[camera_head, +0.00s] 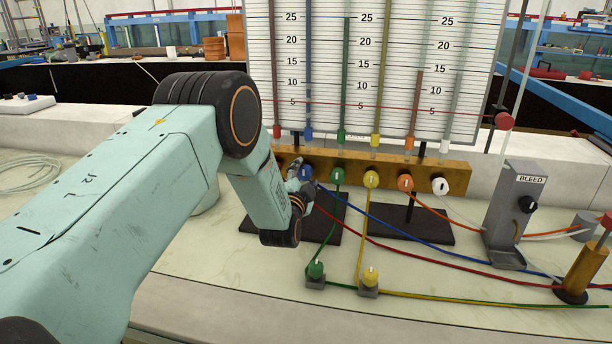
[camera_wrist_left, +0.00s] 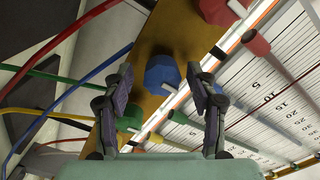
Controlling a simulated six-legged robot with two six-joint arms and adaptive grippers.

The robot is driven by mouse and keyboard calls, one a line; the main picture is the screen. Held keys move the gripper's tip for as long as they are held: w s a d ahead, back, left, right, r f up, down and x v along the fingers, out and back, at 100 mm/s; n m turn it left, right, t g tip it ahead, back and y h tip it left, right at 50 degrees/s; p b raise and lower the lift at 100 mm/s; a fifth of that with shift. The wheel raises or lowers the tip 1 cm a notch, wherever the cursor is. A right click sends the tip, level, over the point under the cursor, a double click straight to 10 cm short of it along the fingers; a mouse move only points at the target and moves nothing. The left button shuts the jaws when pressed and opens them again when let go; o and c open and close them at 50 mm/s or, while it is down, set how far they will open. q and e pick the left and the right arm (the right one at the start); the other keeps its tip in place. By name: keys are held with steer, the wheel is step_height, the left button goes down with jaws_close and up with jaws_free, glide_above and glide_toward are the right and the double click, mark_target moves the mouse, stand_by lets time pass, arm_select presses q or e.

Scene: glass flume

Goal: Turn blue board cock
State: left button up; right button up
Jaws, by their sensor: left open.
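The blue board cock (camera_head: 307,173) sits on the brass-coloured manifold bar below the measuring board in the head view, partly hidden by my left gripper (camera_head: 296,172). In the left wrist view the blue cock (camera_wrist_left: 160,74) shows as a faceted knob with a pale pointer mark. It lies between the fingertips of my left gripper (camera_wrist_left: 161,84), ahead of them, with a visible gap on both sides. The left gripper is open and empty. My right gripper is in neither view.
A green cock (camera_head: 338,175) is the close neighbour on the right, then yellow (camera_head: 371,179), orange (camera_head: 405,183) and white (camera_head: 439,186) ones. A red knob (camera_wrist_left: 221,10) shows in the wrist view. Coloured hoses cross the bench towards the grey BLEED stand (camera_head: 512,215).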

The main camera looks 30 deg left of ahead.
arm_select(q)
steer(key=shift+w+a+r, duration=0.1)
steer(key=shift+w+a, duration=0.1)
steer(key=shift+a, duration=0.1)
steer(key=shift+w+d, duration=0.25)
steer(key=shift+w, duration=0.05)
steer(key=shift+c, duration=0.6)
steer(key=shift+s+a, duration=0.2)
steer(key=c, duration=0.4)
steer(key=shift+w+d, duration=0.1)
steer(key=shift+d, duration=0.05)
steer(key=c, duration=0.3)
steer(key=shift+r, duration=0.1)
steer(key=c, duration=0.3)
steer(key=shift+c, duration=0.2)
